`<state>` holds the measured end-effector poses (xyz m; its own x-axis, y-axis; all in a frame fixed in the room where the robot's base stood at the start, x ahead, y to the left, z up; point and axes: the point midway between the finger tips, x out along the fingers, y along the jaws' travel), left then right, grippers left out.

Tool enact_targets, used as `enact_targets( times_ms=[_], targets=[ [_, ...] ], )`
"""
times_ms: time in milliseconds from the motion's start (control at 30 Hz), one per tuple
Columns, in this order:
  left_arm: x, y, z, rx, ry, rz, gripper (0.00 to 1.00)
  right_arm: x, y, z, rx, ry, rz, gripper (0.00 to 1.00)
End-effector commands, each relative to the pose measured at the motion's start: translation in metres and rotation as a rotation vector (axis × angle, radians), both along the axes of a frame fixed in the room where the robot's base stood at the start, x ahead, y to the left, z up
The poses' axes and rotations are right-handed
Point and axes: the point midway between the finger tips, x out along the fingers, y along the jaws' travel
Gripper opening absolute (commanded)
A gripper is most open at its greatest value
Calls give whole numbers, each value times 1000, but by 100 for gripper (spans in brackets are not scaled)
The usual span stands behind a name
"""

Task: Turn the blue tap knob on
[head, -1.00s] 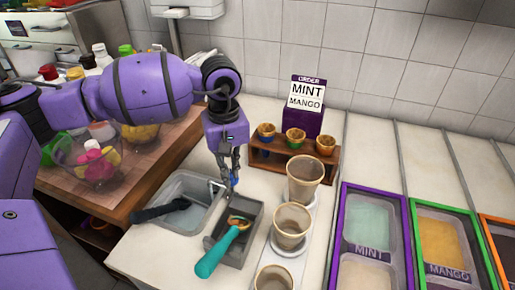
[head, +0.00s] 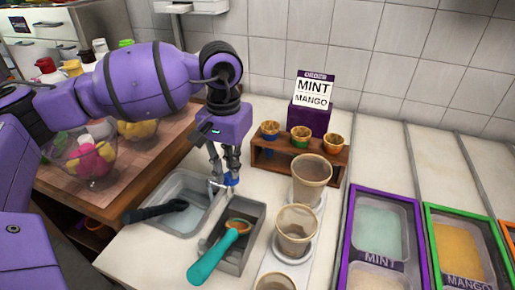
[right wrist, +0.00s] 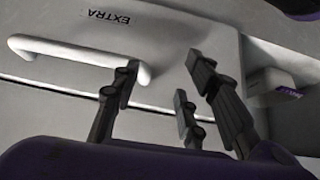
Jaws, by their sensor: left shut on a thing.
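The blue tap knob (head: 232,180) shows as a small blue piece at the back edge of the sink area in the head view. My left gripper (head: 226,178) reaches down from above and is shut on the knob, its fingers partly hiding it. A small pale tap part (head: 214,186) shows just left of the knob. The sink basin (head: 172,188) lies below and to the left. My right gripper (right wrist: 165,85) shows in the right wrist view with its fingers spread apart and nothing between them.
A dark handled tool (head: 155,212) lies across the basin. A teal scoop (head: 207,266) rests in a grey container (head: 250,212). Cups (head: 297,222) stand to the right. A white handle (right wrist: 75,55) on a panel marked EXTRA is near my right gripper.

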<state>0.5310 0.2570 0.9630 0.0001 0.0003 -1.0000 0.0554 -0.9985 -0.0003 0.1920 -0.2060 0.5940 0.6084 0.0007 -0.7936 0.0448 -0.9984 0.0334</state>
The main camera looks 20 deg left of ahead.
Motion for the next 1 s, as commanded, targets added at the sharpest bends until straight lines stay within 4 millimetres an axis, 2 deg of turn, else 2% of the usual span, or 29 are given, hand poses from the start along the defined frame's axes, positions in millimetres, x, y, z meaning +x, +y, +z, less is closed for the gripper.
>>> enact_targets(
  times_ms=[467, 500, 633, 833, 1000],
  targets=[
    [0, 0, 0, 0, 0, -15, 0, -5, -1, -1, -1, 9, -2, 40],
    [0, 0, 0, 0, 0, -15, 13, -6, -1, -1, -1, 11, -2, 40],
    [0, 0, 0, 0, 1, -14, 29, -9, -1, -2, -2, 16, -4, 40],
    [0, 0, -1, 0, 2, -13, 29, -10, -2, -2, -2, 17, -4, 40],
    [0, 0, 4, -1, 1, -13, 29, -2, 0, 0, 0, 3, -2, 40]
  ],
)
